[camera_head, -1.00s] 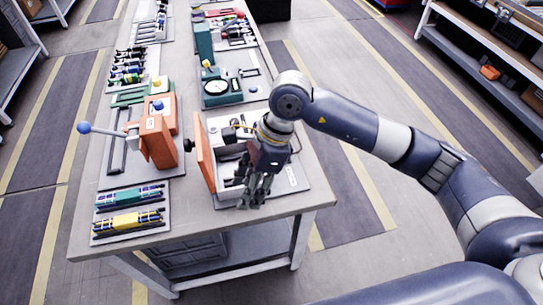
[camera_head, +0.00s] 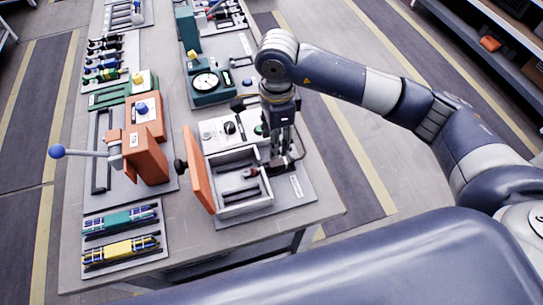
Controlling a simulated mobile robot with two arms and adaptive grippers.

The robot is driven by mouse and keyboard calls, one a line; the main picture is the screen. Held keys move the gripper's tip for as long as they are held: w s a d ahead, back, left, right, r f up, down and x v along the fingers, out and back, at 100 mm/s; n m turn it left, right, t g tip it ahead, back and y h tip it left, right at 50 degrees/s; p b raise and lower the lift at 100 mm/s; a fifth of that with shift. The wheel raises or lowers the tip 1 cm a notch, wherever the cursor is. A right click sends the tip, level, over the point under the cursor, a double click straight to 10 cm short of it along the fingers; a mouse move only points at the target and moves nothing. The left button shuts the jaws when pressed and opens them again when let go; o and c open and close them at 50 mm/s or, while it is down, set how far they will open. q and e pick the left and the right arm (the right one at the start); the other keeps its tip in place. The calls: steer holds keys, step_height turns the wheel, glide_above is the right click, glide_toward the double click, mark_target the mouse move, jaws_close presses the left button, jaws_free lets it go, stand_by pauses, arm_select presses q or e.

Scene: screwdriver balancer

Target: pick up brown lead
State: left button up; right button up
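A pale open box (camera_head: 242,208) with its orange lid (camera_head: 199,172) swung to the left stands at the right front of the table. Several dark, slim pieces (camera_head: 240,191) lie inside it. A small reddish-brown piece (camera_head: 252,171), possibly the brown lead, shows at the box's right inner side, close to my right gripper (camera_head: 281,156). My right gripper points down over the box's right edge. Its fingers are small and dark here, and I cannot tell how far apart they are or whether they touch anything. My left gripper is not in view.
An orange device (camera_head: 147,158) with a blue-knobbed lever (camera_head: 57,152) stands left of the box. A green gauge unit (camera_head: 209,88) stands behind it. Teal (camera_head: 120,221) and yellow (camera_head: 120,252) tool sets lie at the front left. Bare tabletop (camera_head: 190,232) separates them from the box.

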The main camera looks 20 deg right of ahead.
mark_target(278, 162)
steer(key=f, duration=0.1)
steer(key=s+f, duration=0.1)
steer(key=shift+f, duration=0.35)
steer(key=shift+f+p, duration=0.25)
steer(key=shift+p, duration=0.15)
steer(key=f+p, duration=0.1)
steer(key=f, duration=0.3)
steer(key=shift+s+d+f+p, duration=0.1)
steer(key=shift+s+d+p, duration=0.1)
steer(key=shift+p, duration=0.2)
steer(key=shift+f, duration=0.3)
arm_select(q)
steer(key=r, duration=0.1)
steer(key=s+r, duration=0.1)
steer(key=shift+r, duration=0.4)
arm_select(e)
steer(key=shift+w+f, duration=0.1)
steer(key=shift+w, duration=0.05)
steer(key=shift+c, duration=0.5)
steer(key=c, duration=0.9)
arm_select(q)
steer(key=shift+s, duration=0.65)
arm_select(e)
jaws_close()
